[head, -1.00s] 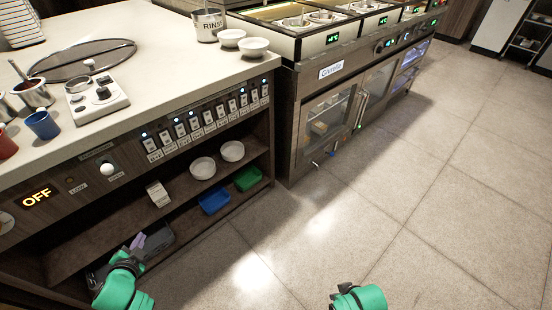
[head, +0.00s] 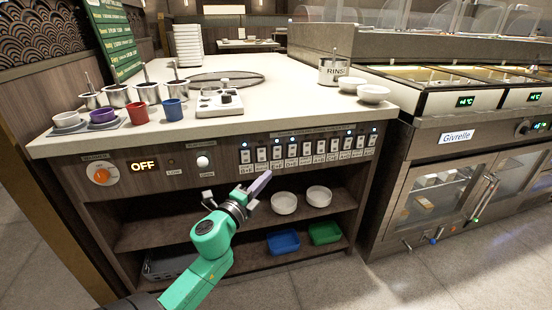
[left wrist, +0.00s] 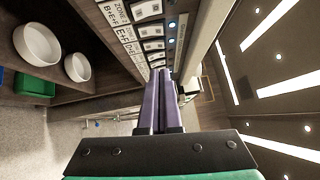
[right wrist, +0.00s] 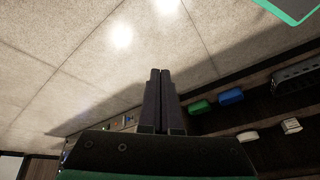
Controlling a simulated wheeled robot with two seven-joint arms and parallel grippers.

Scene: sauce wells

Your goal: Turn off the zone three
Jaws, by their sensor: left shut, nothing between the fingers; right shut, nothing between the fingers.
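A row of white rocker switches (head: 305,150) with small labels and indicator lamps runs along the wooden counter front in the head view. Several lamps are lit blue-white. I cannot read which switch is zone three. In the left wrist view, switches (left wrist: 152,30) show close ahead; one partly cut label (left wrist: 118,12) reads "ZONE". My left gripper (head: 265,176), with purple fingers, is shut and empty, just below the left part of the row. Its fingertips (left wrist: 162,74) hide part of the row there. My right gripper (right wrist: 161,74) is shut and empty, over the floor.
Below the switches, shelves hold white bowls (head: 284,203), a blue tray (head: 283,242) and a green tray (head: 325,233). A knob (head: 101,175) and an "OFF" display (head: 143,166) sit left of the row. A glass-doored fridge (head: 440,195) stands at right.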

